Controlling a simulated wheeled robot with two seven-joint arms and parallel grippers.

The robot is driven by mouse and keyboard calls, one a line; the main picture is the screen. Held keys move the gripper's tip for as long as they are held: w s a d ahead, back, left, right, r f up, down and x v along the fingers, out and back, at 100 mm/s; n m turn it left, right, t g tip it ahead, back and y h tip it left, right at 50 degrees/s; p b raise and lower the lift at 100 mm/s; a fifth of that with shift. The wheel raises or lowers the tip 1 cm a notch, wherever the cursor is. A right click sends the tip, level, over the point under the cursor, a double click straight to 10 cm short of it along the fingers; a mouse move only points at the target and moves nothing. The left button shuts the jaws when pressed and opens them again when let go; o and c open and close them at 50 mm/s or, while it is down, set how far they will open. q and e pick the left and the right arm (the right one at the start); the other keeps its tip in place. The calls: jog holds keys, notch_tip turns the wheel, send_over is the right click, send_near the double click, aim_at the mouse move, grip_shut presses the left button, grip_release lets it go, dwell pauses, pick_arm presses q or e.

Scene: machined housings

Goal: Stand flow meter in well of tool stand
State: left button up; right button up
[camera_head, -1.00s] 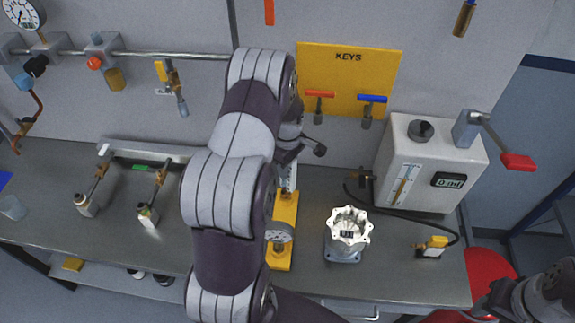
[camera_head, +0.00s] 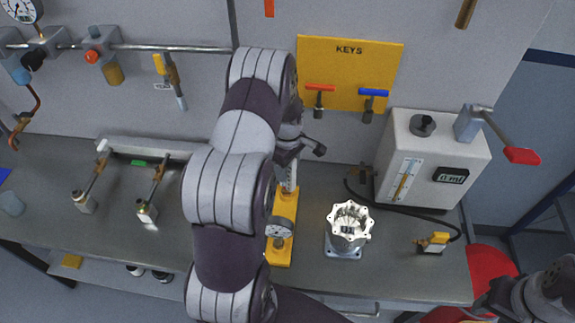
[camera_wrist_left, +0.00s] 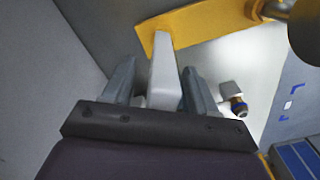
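A yellow stand (camera_head: 284,206) with a round dial and a pale marked upright (camera_head: 291,176) stands on the bench, partly behind my left arm. I cannot tell which part is the flow meter; no well shows clearly. My left gripper (camera_head: 306,148) is at the upright's top, mostly hidden in the head view. In the left wrist view, its two fingers (camera_wrist_left: 160,85) stand apart on either side of a pale post (camera_wrist_left: 164,72) that runs to a yellow bar (camera_wrist_left: 200,22). A gap shows beside the left finger. My right arm is at the lower right; its fingers are not clear.
An open toothed metal housing (camera_head: 348,226) stands right of the yellow stand. A grey box (camera_head: 428,165) with a scale, display and lever stands behind it, its cable leading to a small yellow-topped fitting (camera_head: 432,243). Two valve-like tools stand at left. A yellow KEYS board (camera_head: 350,65) hangs behind.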

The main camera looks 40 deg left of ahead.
pick_arm(q)
notch_tip(320, 180, up, 12)
jog(key=b, duration=0.3)
jog(key=shift+f, duration=0.1)
jog(key=shift+r, duration=0.45)
